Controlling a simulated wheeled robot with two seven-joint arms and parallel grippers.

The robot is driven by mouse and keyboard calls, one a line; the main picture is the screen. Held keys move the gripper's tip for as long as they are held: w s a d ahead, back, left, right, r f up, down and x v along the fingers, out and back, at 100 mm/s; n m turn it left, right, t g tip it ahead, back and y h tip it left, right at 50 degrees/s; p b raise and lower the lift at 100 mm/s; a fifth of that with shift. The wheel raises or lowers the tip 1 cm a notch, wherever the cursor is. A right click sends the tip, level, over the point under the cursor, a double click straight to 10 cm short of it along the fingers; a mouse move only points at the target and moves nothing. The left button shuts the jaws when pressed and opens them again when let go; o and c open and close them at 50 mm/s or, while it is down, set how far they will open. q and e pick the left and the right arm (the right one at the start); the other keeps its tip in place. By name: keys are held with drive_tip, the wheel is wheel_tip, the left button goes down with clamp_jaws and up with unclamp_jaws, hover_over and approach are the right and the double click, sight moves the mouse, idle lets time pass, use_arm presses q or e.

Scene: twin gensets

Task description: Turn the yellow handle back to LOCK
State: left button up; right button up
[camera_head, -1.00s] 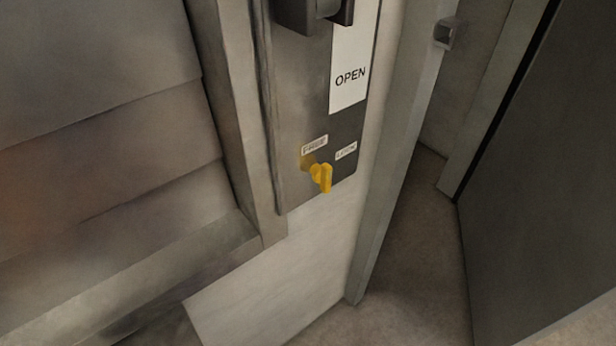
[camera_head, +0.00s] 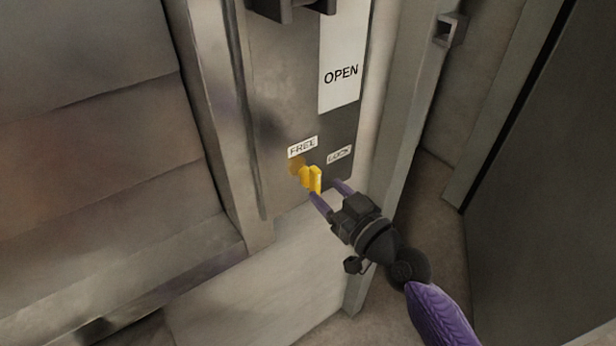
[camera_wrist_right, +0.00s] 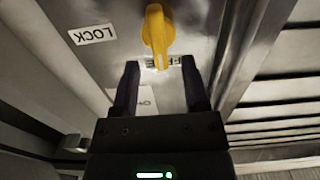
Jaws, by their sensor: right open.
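The yellow handle (camera_head: 311,179) sits low on the grey panel, below the FREE label (camera_head: 302,147) and left of and below the LOCK label (camera_head: 339,155). In the right wrist view the handle (camera_wrist_right: 157,32) is at the top centre, its lower end over part of the FREE label (camera_wrist_right: 163,62); the LOCK label (camera_wrist_right: 92,34) appears upside down to its left. My right gripper (camera_head: 325,190) is open just to the lower right of the handle. In the wrist view its two fingers (camera_wrist_right: 160,82) are spread, with the handle beyond their tips. My left gripper is not in view.
A white OPEN sign (camera_head: 341,72) is on the panel above, with a dark bracket (camera_head: 292,8) at the top. A metal post (camera_head: 412,130) stands to the right, with a small square fitting (camera_head: 449,29). Slatted metal (camera_head: 95,150) fills the left.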

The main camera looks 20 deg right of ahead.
sight(319, 184)
drive_tip(key=x, duration=0.4)
drive_tip(key=shift+w+a+f, duration=0.1)
drive_tip(key=shift+w, duration=0.15)
drive_tip(key=shift+c, duration=0.2)
clamp_jaws()
